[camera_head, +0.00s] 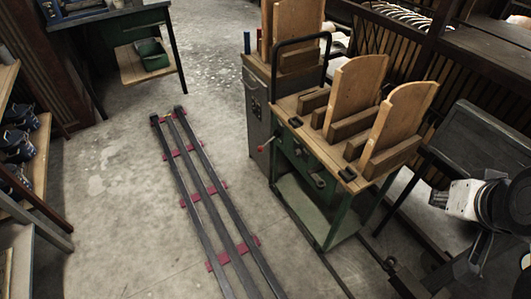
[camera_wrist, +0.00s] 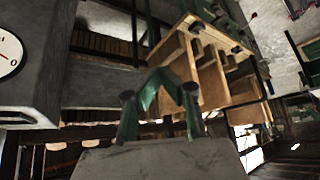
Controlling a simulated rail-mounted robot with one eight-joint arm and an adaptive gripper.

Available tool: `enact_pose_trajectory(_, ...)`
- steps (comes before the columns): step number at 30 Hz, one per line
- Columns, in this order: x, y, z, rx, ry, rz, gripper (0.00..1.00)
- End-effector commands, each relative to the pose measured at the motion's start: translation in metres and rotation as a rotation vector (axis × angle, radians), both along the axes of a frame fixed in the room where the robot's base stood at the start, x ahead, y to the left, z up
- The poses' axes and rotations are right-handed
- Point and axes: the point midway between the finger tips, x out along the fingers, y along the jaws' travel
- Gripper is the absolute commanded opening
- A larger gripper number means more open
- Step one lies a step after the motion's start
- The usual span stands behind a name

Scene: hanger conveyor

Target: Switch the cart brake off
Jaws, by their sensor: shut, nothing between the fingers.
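The green cart (camera_head: 318,152) stands right of the floor rails in the head view, with upright wooden boards in slots on its top. A lever with a red knob (camera_head: 262,148) sticks out from its left side. A dark round part (camera_head: 318,181) sits on its front. I cannot tell for sure which is the brake, or its setting. My gripper (camera_wrist: 157,78) is shut and empty in the wrist view, its green fingers meeting at the tips. The wooden slots of the cart (camera_wrist: 212,65) show beyond it, apart from it. My arm is at the right of the head view.
Floor rails with red cross-pieces (camera_head: 205,190) run left of the cart. A grey cabinet (camera_head: 257,105) stands behind the cart. A bench with a green bin (camera_head: 152,54) is at the back left. Shelves (camera_head: 45,150) line the left edge. The floor between rails and shelves is clear.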

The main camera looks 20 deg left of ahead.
Motion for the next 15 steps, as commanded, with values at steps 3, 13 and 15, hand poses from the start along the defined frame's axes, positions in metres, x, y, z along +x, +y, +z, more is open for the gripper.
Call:
enact_pose_trajectory(3,0.016,0.010,0.000,0.035,-0.013,0.002,0.00)
enact_pose_trajectory(13,0.108,0.074,0.000,0.276,-0.075,-0.009,0.00)
enact_pose_trajectory(15,0.128,0.090,-0.003,0.330,-0.085,-0.013,0.00)
